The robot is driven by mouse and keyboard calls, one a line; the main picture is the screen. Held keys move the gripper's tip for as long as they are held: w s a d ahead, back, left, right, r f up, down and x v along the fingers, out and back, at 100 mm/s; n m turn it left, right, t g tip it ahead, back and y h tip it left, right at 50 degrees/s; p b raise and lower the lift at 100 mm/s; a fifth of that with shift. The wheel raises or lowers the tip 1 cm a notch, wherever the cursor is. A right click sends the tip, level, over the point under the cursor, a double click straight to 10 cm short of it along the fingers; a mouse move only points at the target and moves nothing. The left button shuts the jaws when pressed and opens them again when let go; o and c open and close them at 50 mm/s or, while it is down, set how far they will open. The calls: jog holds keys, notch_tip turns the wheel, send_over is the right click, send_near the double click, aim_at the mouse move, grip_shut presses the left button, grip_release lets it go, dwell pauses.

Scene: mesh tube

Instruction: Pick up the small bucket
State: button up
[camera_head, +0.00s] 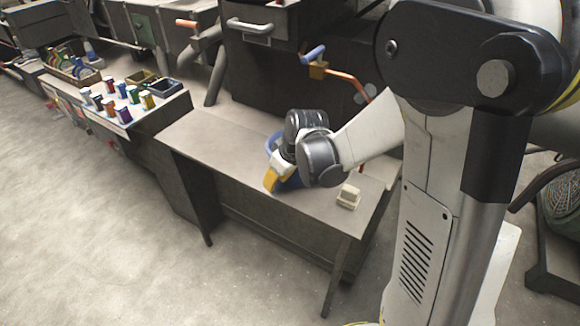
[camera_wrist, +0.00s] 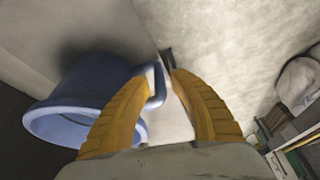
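The small blue bucket (camera_wrist: 75,105) is at the left of the wrist view, its round rim turned toward the lower left. Its handle (camera_wrist: 159,88) sticks out toward the middle of that view. My gripper (camera_wrist: 165,74) has two yellow fingers around the handle, the left one overlapping the bucket and seeming to pass inside the handle loop. A narrow gap shows between the handle and the right finger, so the grip looks open. In the head view the bucket (camera_head: 271,146) is on the table, mostly hidden behind my gripper (camera_head: 271,180).
The grey table (camera_head: 215,140) has free room to the left. A small cream-coloured object (camera_head: 348,196) lies near its right front. A side bench (camera_head: 160,108) at the left holds several coloured cups and dark trays. Pipes with blue and orange handles (camera_head: 313,54) rise behind the table.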

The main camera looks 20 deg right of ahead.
jog(key=b+x, duration=0.2)
jog(key=x, duration=0.3)
jog(key=shift+d+f+b, duration=0.1)
jog(key=shift+f+b, duration=0.05)
jog(key=shift+b, duration=0.2)
grip_shut()
